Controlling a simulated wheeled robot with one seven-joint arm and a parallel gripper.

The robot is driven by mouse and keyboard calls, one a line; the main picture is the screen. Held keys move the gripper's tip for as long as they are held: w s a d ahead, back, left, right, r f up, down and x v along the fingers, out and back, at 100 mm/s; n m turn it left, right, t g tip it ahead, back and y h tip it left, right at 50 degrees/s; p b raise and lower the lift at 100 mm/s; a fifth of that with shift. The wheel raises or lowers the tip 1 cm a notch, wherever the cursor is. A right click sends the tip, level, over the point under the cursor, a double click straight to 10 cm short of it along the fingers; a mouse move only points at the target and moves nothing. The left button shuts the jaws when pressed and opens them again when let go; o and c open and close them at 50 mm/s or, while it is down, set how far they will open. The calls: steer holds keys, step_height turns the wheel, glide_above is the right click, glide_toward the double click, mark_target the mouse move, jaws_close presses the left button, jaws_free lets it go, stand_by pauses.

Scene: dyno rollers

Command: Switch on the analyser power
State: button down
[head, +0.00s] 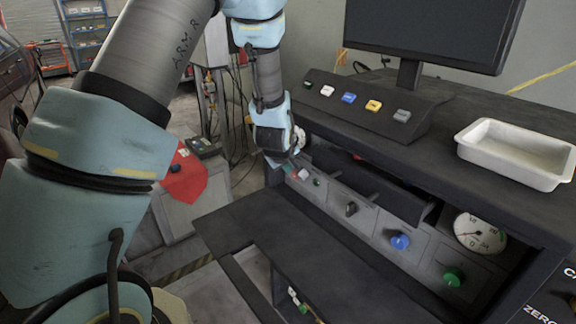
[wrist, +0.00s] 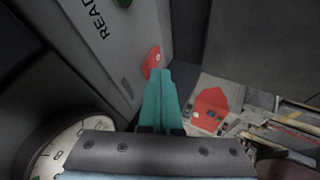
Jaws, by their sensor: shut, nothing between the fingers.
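In the wrist view a red control (wrist: 152,62), likely the analyser power switch, sits on the grey panel (wrist: 130,45). The word starting "READ" and a green lamp (wrist: 125,2) are beside it. My gripper (wrist: 161,72) has its teal fingers closed together and empty, their tips right at the red control. I cannot tell whether they touch it. In the head view my gripper (head: 301,173) is at the left end of the control panel, near a small green lamp (head: 317,182). It hides most of the red control there.
A dark shelf (head: 265,240) juts out below. Above are coloured buttons (head: 349,98), a monitor (head: 430,30) and a white tray (head: 510,155).

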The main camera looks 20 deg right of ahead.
steer(key=shift+w+d, duration=0.1)
steer(key=shift+d, duration=0.25)
steer(key=shift+r, duration=0.1)
steer(key=shift+r, duration=0.8)
steer(key=shift+a, duration=0.15)
